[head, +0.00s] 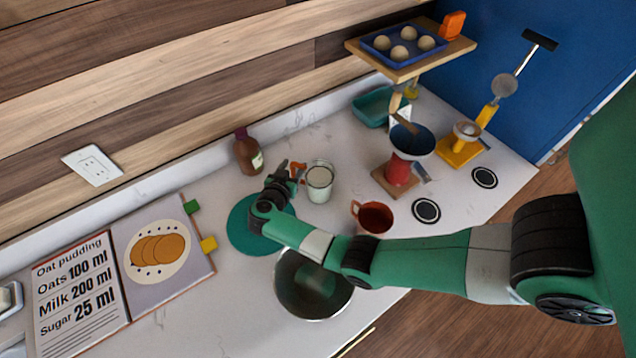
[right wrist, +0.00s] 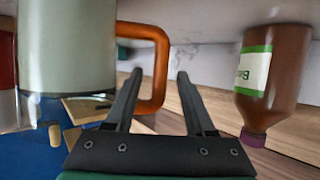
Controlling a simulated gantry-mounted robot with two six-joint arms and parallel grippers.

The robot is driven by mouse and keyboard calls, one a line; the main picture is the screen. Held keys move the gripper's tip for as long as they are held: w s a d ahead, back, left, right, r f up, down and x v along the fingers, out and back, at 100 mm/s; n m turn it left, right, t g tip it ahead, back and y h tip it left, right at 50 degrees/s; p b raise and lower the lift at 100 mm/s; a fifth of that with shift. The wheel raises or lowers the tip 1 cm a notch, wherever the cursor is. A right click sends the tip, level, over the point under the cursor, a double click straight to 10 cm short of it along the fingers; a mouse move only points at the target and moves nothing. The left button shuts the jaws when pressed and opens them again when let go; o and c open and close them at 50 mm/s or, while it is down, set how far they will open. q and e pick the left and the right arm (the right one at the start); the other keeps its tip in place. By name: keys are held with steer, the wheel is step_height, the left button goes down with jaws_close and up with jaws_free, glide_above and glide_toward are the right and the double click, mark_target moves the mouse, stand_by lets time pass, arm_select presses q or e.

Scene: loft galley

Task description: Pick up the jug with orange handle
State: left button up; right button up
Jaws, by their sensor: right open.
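The jug (head: 319,184) is a clear vessel with whitish contents, standing upright on the counter. Its orange handle (head: 297,170) points left, towards my right gripper (head: 287,178). In the right wrist view the jug (right wrist: 65,45) fills the upper left, and the handle (right wrist: 160,72) is a large orange loop. My right gripper (right wrist: 160,78) is open. The outer bar of the handle appears between its two fingers, with no grip closed on it. Whether the fingers touch it cannot be told. My left gripper is not in view.
A brown bottle (head: 248,153) stands left of the jug. A teal round mat (head: 240,238) and a metal bowl (head: 300,303) lie under and beside my right arm. A copper mug (head: 373,217) and a red-based scale-like stand (head: 400,172) are to the right.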

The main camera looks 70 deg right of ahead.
steer(key=x, duration=0.2)
steer(key=shift+d+f, duration=0.15)
steer(key=shift+d, duration=0.25)
steer(key=shift+c, duration=0.3)
jaws_close()
stand_by(0.7)
